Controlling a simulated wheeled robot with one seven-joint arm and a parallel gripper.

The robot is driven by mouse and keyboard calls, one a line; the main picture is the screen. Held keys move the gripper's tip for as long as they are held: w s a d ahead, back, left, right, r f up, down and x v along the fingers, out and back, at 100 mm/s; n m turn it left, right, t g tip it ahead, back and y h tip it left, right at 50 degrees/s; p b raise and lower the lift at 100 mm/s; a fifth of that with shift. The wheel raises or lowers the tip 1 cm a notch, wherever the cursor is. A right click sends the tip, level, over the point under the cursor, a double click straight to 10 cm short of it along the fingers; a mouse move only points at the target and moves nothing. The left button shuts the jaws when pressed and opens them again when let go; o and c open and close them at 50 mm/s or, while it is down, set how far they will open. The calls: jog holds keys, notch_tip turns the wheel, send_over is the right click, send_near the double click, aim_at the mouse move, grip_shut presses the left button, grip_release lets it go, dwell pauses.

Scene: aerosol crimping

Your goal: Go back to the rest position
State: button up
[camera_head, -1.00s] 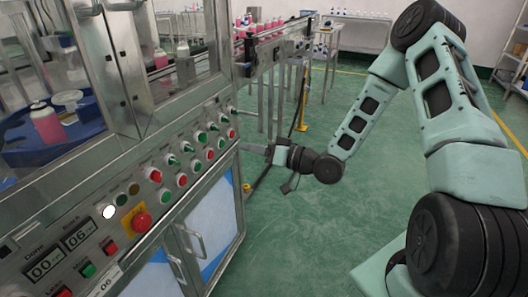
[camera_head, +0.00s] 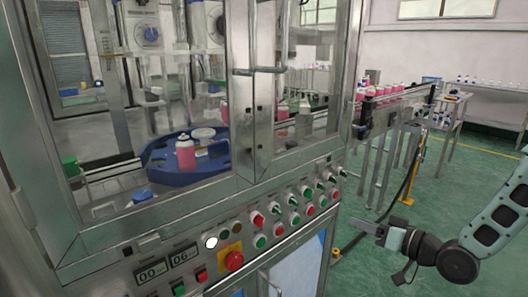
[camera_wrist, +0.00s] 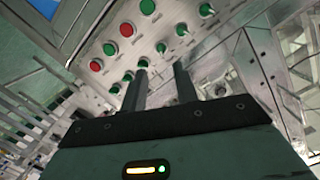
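My gripper (camera_head: 368,228) is in front of the crimping machine, to the right of its control panel (camera_head: 325,226), in the head view. In the wrist view its two dark fingers (camera_wrist: 161,85) stand apart with nothing between them. They point toward the panel's red and green buttons, and a gap seems to remain. My arm (camera_head: 480,238) reaches in from the right edge. On the panel, a red emergency button (camera_head: 233,261) sits on a yellow plate, beside displays reading 00 and 06.
Behind the machine's glass, a pink bottle (camera_head: 185,153) stands on a blue rotary table (camera_head: 215,166). A conveyor (camera_head: 400,103) with several pink bottles runs off the machine's right side. Tables stand at the back right. Green floor (camera_head: 455,185) is open on the right.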

jog(key=s+a+r+n+g+h+p, duration=0.1)
jog(key=s+a+n+g+h+p, duration=0.15)
jog(key=a+g, duration=0.4)
jog(key=s+a+r+n+g+h+p, duration=0.1)
jog(key=s+a+r+g+h, duration=0.1)
jog(key=s, duration=0.6)
jog(key=s+a+r+n+g+h+p, duration=0.1)
jog(key=s+a+r+g+h, duration=0.1)
jog(key=s+r, duration=0.5)
jog(key=s+a+r+n+g+h+p, duration=0.1)
jog(key=s+a+r+g+h+p, duration=0.1)
jog(key=s, duration=0.9)
notch_tip(320, 180, up, 3)
jog(key=a+h, duration=0.1)
jog(key=a, duration=0.1)
jog(key=shift+s+a, duration=0.25)
jog(key=shift+a, duration=0.1)
jog(key=shift+f+g, duration=0.1)
jog(key=shift+g, duration=0.15)
